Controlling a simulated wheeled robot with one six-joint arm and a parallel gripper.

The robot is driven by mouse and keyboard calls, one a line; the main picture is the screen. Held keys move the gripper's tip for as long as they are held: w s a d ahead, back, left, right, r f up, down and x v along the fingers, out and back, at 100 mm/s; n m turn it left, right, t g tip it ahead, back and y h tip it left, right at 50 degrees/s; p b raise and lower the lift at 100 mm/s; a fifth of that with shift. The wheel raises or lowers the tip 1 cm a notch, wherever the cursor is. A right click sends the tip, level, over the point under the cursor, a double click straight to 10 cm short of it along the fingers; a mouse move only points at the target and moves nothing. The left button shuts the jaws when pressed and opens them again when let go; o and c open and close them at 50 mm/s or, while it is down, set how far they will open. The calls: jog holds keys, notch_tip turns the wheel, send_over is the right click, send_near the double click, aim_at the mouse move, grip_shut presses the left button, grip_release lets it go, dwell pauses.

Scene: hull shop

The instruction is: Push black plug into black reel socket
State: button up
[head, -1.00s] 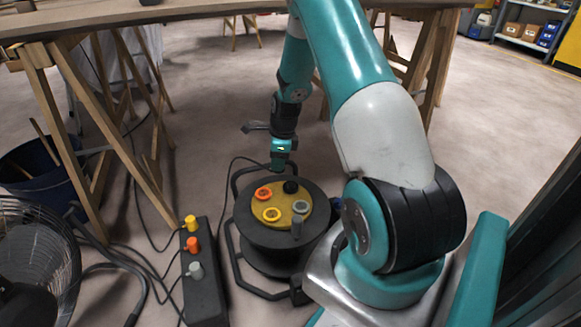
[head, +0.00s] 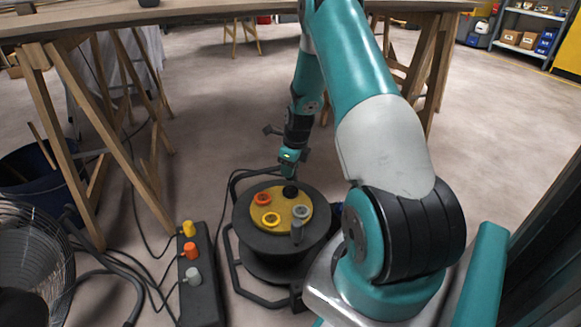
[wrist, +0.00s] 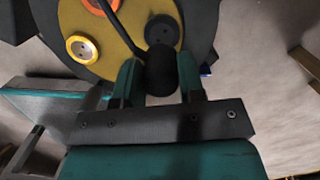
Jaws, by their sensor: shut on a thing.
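My gripper (head: 290,172) hangs over the far edge of the black reel (head: 247,240). In the wrist view, my gripper (wrist: 158,75) is shut on the black plug (wrist: 161,75), which sits between the two teal fingers. A dark socket (wrist: 163,32) with small holes shows just beyond the plug on the mustard disc (wrist: 122,50), so the plug appears offset from it. The gap in height cannot be told. In the head view, the black socket (head: 290,191) lies just below the gripper; the plug is hard to make out there.
The disc also bears an orange socket (head: 263,199), a yellow one (head: 271,219) and a grey one (head: 301,212). A dark box (head: 200,285) with yellow, orange and grey plugs stands left, cables around it. A fan (head: 32,255) and wooden trestles (head: 100,150) are further left.

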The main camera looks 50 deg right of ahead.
jog(key=shift+f+b, duration=2.05)
jog(key=shift+f, duration=0.3)
jog(key=shift+w+r+p, duration=0.1)
jog(key=shift+p, duration=0.3)
jog(key=shift+p, duration=0.85)
jog(key=shift+f+b, duration=0.3)
jog(key=shift+f, duration=0.4)
jog(key=o, duration=1)
jog(key=shift+c, duration=0.2)
jog(key=shift+r, duration=0.1)
notch_tip(320, 180, up, 17)
jog(key=s+p, duration=0.2)
jog(key=p, duration=0.6)
jog(key=shift+s+d+p, duration=0.25)
jog(key=shift+d+p, duration=0.05)
